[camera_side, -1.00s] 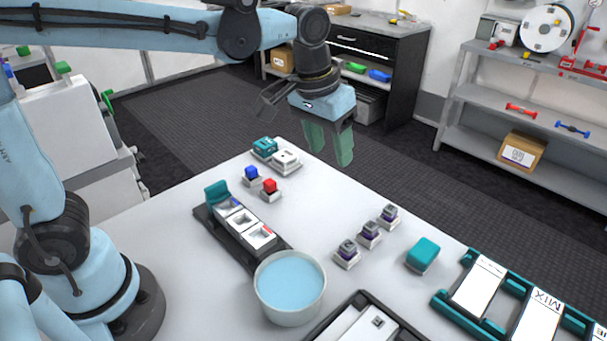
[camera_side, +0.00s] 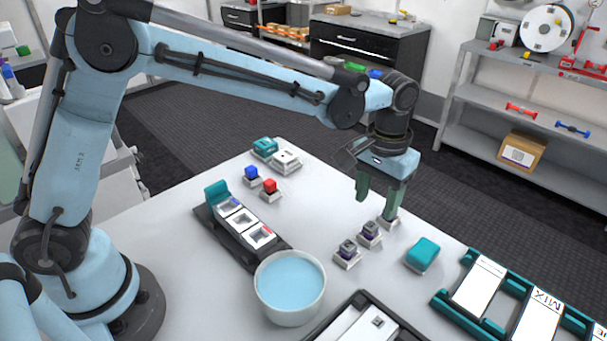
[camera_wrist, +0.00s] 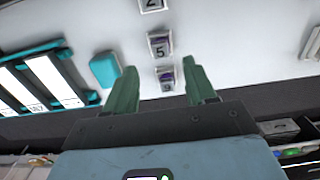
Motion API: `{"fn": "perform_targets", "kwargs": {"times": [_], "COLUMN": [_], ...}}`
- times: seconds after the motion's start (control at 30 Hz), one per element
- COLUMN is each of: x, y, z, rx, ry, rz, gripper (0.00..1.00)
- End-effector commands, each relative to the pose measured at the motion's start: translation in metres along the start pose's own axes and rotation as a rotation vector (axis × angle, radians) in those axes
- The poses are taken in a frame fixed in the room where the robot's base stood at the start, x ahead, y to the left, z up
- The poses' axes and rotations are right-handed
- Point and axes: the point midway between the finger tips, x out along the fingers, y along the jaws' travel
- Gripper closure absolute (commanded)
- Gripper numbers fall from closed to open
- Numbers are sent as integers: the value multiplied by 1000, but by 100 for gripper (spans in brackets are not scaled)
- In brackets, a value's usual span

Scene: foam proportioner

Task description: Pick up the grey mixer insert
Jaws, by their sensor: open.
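Three small grey inserts with dark purple parts stand on white square bases in a diagonal row: the near one (camera_side: 347,251), the middle one (camera_side: 370,234) and the far one (camera_side: 388,223). I cannot tell which is the mixer insert. My gripper (camera_side: 376,203) is open and empty, pointing down above the far end of the row. Its right finger partly covers the far insert. In the wrist view, the far insert (camera_wrist: 166,78) shows between my fingertips (camera_wrist: 160,70). The middle one (camera_wrist: 158,45), labelled 5, lies beyond, and the near one is cut off by the top edge.
A teal block (camera_side: 422,254) lies right of the row. A teal rack (camera_side: 497,300) with white cards is farther right. A bowl of blue liquid (camera_side: 290,282), a dark tray with white squares (camera_side: 217,224), and red (camera_side: 269,187) and blue (camera_side: 251,175) pieces stand left.

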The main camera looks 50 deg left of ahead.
Motion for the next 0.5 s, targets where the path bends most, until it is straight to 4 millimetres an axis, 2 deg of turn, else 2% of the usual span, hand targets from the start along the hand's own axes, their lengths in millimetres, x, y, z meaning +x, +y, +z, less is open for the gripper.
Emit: {"fn": "perform_targets", "kwargs": {"times": [0.23, 0.5], "x": [17, 54], "y": [0, -1], "z": [-1, -4], "rx": [0, 0], "ry": [0, 1], "rz": [0, 0], "gripper": [45, 45]}}
